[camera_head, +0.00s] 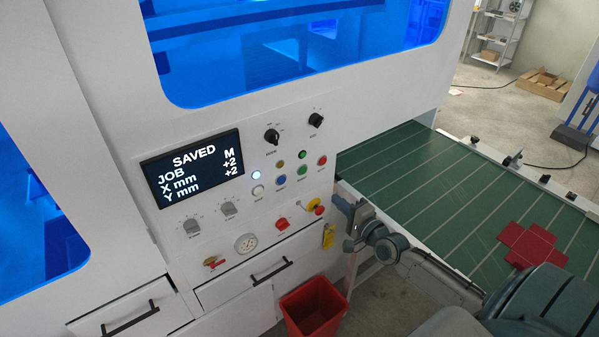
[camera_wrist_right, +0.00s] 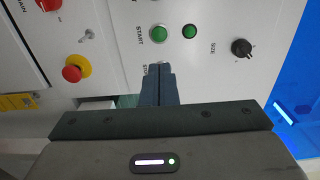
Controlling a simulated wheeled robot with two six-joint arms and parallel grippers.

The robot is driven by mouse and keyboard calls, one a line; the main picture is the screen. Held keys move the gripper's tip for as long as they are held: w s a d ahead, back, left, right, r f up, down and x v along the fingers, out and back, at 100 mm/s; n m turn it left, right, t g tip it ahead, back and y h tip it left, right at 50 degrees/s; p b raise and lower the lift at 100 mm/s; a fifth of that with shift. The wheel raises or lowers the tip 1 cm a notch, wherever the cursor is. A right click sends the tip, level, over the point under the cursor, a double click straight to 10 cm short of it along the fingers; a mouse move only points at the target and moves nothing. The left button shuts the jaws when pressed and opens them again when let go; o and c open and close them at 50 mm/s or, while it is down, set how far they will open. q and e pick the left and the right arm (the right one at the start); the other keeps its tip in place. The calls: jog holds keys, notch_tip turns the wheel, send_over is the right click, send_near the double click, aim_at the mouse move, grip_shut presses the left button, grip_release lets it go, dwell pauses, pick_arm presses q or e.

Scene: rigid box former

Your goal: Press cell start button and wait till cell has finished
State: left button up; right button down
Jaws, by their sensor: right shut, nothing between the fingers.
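The green start button (camera_wrist_right: 158,34), labelled START, shows in the right wrist view on the white panel, with a darker green round lamp or button (camera_wrist_right: 190,31) beside it. In the head view the start button (camera_head: 302,169) is in the panel's button group, beside a red button (camera_head: 322,160). The cell's display (camera_head: 193,168) reads SAVED, JOB M, X mm +2, Y mm +2. My right gripper (camera_wrist_right: 160,70) is shut and empty, its tips just below the start button in the wrist picture, apparently apart from it. It shows in the head view (camera_head: 340,203), low and right of the buttons. My left gripper is out of view.
A red emergency stop (camera_wrist_right: 75,68) on a yellow base lies left of my fingers in the wrist view. A green conveyor (camera_head: 430,185) carries a flat red cross-shaped blank (camera_head: 527,245). A red bin (camera_head: 312,308) stands below the panel. Blue windows front the cell.

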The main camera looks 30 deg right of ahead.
jog(key=shift+w, duration=0.1)
dwell(0.3)
jog(key=b, duration=1.2)
send_near(304, 171)
jog(key=w, duration=0.5)
jog(key=shift+w+a+f, duration=0.15)
jog(key=shift+w+a, duration=0.05)
jog(key=shift+a, duration=0.15)
jog(key=shift+w+b, duration=0.55)
jog(key=shift+w, duration=0.1)
jog(key=shift+r, duration=0.25)
